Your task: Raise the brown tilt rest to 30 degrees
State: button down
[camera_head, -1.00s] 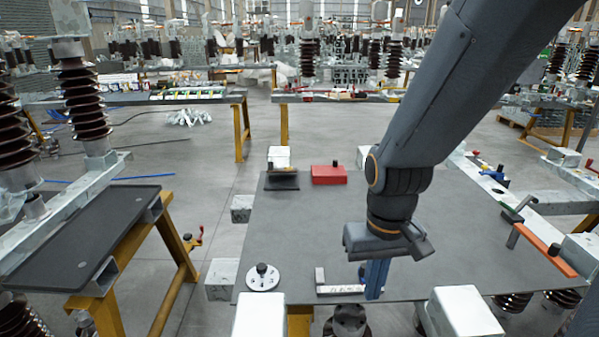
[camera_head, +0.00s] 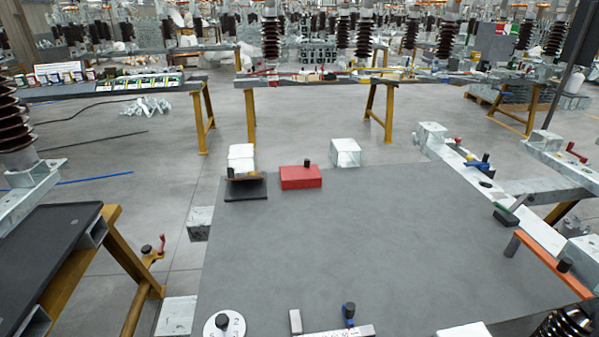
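The tilt rest looks like the small hinged piece at the far left of the grey table, with a thin brownish plate (camera_head: 246,179) above a black base (camera_head: 246,192). A small dark knob (camera_head: 230,172) stands at its left end. The plate looks low, close to the base, but its exact angle is too small to read. My gripper and arm are out of view, so nothing of mine is seen touching the rest.
A red block (camera_head: 300,178) with a black knob stands right of the rest. A white dial (camera_head: 223,325), a pale slide bar (camera_head: 335,332) and a blue-black knob (camera_head: 349,314) are at the near edge. An orange lever (camera_head: 545,253) lies at right. The table middle (camera_head: 370,230) is clear.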

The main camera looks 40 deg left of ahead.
aim_at(232, 176)
jog(key=z, duration=0.2)
jog(key=k, duration=1.25)
jog(key=u, duration=1.75)
jog(key=i, duration=1)
